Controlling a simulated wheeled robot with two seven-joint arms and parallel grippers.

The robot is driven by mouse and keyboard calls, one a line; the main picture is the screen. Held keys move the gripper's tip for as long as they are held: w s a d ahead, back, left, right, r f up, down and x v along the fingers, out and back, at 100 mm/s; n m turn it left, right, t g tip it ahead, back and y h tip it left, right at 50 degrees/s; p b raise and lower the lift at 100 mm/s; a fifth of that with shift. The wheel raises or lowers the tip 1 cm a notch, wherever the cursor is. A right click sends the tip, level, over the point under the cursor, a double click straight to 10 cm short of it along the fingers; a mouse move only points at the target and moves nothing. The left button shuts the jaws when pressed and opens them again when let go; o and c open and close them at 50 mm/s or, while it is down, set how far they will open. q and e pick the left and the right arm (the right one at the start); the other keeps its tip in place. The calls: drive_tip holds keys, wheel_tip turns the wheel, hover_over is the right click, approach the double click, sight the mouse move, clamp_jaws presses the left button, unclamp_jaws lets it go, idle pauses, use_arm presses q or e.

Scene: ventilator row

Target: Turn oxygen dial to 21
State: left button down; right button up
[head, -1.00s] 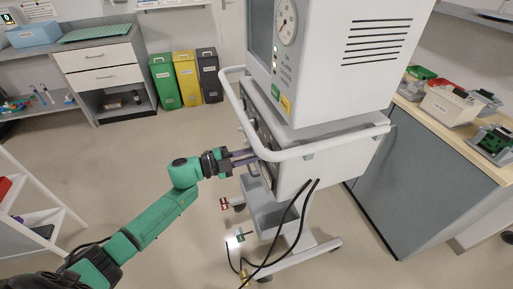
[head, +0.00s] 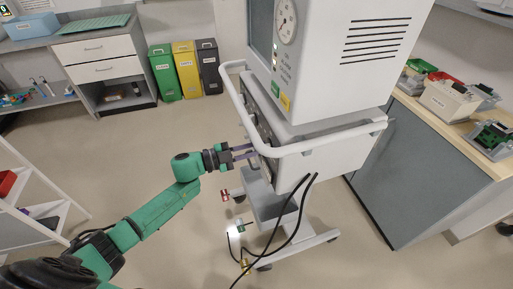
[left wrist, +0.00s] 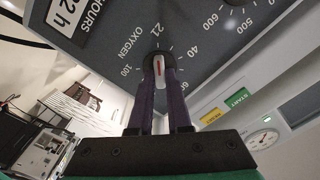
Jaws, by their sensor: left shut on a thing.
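The oxygen dial (left wrist: 159,68) is a small round knob with a white grip and a red pointer line, on the ventilator's dark grey panel (left wrist: 100,25). Its scale shows 21, 40, 60 and 100. The red line points up in the left wrist view, at about the 21 mark. My left gripper (left wrist: 160,75) is shut on the dial, one purple finger on each side. In the head view, my left gripper (head: 248,152) reaches the ventilator's (head: 345,60) front under the white handle rail; the dial is hidden there. My right gripper is not in view.
The white handle rail (head: 235,95) curves around the ventilator just above my left gripper. Black cables (head: 298,215) hang below to the trolley base (head: 300,252). A counter (head: 480,150) with devices stands at right. Bins (head: 187,72) stand behind.

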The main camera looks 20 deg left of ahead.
use_arm(q)
drive_tip(key=c, duration=0.9)
unclamp_jaws()
drive_tip(key=shift+o, duration=0.2)
drive_tip(key=b+v, duration=0.2)
drive_tip(key=v, duration=1.2)
drive_tip(key=shift+a+b, duration=0.25)
drive_tip(key=shift+b, duration=0.05)
drive_tip(key=shift+s, duration=0.15)
